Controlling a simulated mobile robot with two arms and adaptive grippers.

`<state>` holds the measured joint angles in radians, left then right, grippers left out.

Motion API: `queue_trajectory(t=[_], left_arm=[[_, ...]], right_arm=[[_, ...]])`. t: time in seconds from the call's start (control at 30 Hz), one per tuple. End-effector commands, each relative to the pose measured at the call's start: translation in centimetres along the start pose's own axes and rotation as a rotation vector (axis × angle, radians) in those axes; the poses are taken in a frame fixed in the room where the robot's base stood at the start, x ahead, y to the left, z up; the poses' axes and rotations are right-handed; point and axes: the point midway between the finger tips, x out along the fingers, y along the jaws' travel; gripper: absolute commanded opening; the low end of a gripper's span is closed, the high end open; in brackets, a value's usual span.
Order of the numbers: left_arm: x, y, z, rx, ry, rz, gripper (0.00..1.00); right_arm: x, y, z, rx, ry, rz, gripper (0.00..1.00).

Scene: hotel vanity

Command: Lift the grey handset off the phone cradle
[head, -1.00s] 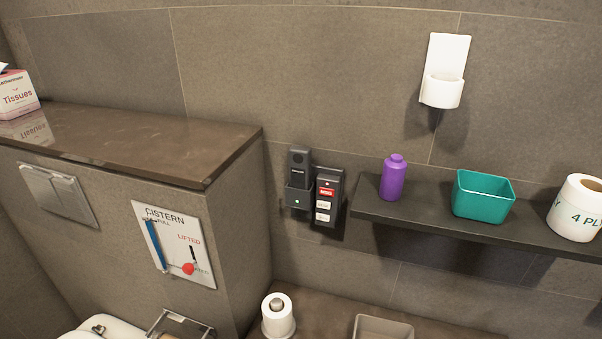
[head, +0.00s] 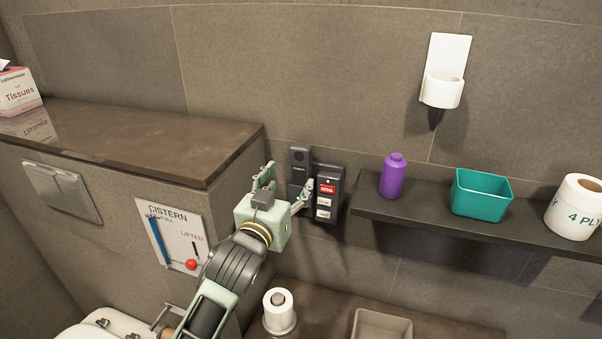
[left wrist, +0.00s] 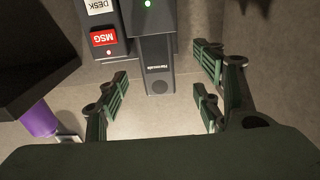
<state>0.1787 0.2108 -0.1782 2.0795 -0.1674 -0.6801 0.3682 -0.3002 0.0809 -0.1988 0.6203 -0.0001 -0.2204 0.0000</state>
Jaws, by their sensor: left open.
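The grey handset (head: 300,157) stands upright in its dark wall cradle (head: 293,188). In the head view my left gripper (head: 289,179) is in front of the cradle and hides part of it. In the left wrist view, where the scene appears upside down, the handset (left wrist: 155,72) hangs from the cradle (left wrist: 148,14), which has a lit green light. There my open left gripper (left wrist: 160,92) has fingers on both sides of the handset's line, with gaps between them and it. My right gripper is in neither view.
A dark button panel (head: 327,193) with a red MSG label is close beside the cradle. A shelf (head: 440,226) to the right holds a purple bottle (head: 393,176), a teal bin (head: 481,195) and a paper roll (head: 577,206). The cistern ledge (head: 150,138) juts out at left.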

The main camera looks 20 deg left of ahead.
Motion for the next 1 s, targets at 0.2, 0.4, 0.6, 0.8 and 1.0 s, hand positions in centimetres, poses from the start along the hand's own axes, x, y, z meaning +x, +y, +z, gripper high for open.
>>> queue_trajectory(t=[0.2,0.4,0.6,0.8,1.0], left_arm=[[2.4,0.2,-0.6,0.0,-0.001,-0.001,0.61],[5.1,0.5,-0.7,0.001,-0.003,-0.001,0.61],[6.0,0.5,-0.5,0.0,-0.003,0.0,0.61],[6.0,0.5,-0.5,0.0,-0.003,0.0,0.58],[6.0,0.5,-0.5,0.0,-0.004,0.0,0.41]], right_arm=[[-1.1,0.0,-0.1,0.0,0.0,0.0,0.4],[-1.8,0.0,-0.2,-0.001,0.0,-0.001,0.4],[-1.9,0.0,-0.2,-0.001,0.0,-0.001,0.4],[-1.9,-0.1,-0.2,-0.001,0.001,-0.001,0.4],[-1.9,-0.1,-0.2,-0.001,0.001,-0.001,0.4]])
